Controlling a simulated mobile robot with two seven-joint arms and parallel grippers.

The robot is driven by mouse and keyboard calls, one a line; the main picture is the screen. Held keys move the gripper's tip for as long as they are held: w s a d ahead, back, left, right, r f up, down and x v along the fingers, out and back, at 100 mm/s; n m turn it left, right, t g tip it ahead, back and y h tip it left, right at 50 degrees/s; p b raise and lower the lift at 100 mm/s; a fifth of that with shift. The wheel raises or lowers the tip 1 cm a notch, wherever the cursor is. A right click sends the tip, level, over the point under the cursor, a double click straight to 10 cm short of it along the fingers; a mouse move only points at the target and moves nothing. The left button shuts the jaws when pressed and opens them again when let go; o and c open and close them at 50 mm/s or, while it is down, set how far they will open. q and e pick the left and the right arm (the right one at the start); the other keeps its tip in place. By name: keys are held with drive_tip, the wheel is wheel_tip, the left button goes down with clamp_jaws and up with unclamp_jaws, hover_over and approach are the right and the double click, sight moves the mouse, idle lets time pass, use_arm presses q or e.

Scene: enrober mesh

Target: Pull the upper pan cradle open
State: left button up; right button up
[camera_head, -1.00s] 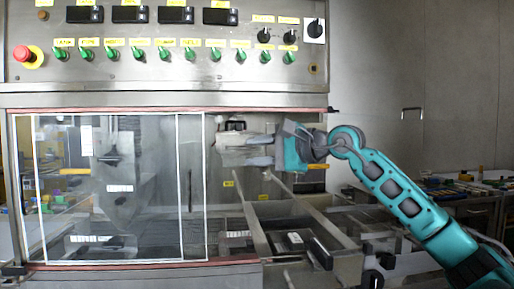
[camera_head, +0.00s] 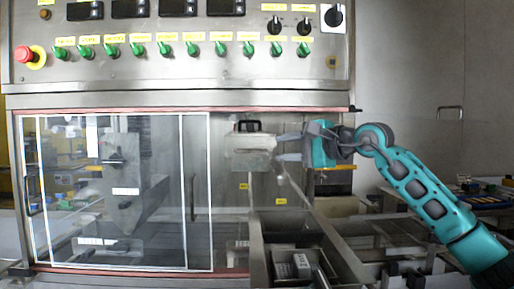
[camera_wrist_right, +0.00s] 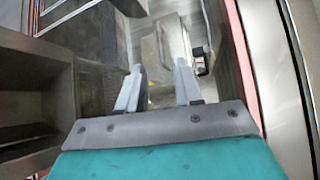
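A grey metal box-like part (camera_head: 252,153), which I take to be the upper pan cradle, sits inside the machine right of the clear doors, with a black handle (camera_head: 249,126) above it. My right gripper (camera_head: 279,147) is just right of the box, fingers pointing left toward it. In the wrist view the fingers (camera_wrist_right: 159,66) are spread with nothing between them. The box shows ahead of them there (camera_wrist_right: 165,45), and a black fitting lies to its right (camera_wrist_right: 200,60). I cannot tell whether a fingertip touches the box. My left gripper is in neither view.
Clear sliding doors (camera_head: 188,230) with white frames cover the left of the machine. A control panel (camera_head: 180,65) spans the top. Below the gripper is an open metal trough (camera_head: 260,255) holding a labelled block (camera_head: 302,265). A bench with clutter (camera_head: 485,200) stands at right.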

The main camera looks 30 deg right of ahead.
sight(253, 151)
drive_tip(key=p+x, duration=0.2)
drive_tip(key=x, duration=0.7)
drive_tip(key=shift+w+f, duration=0.15)
drive_tip(key=shift+w, duration=0.3)
clamp_jaws()
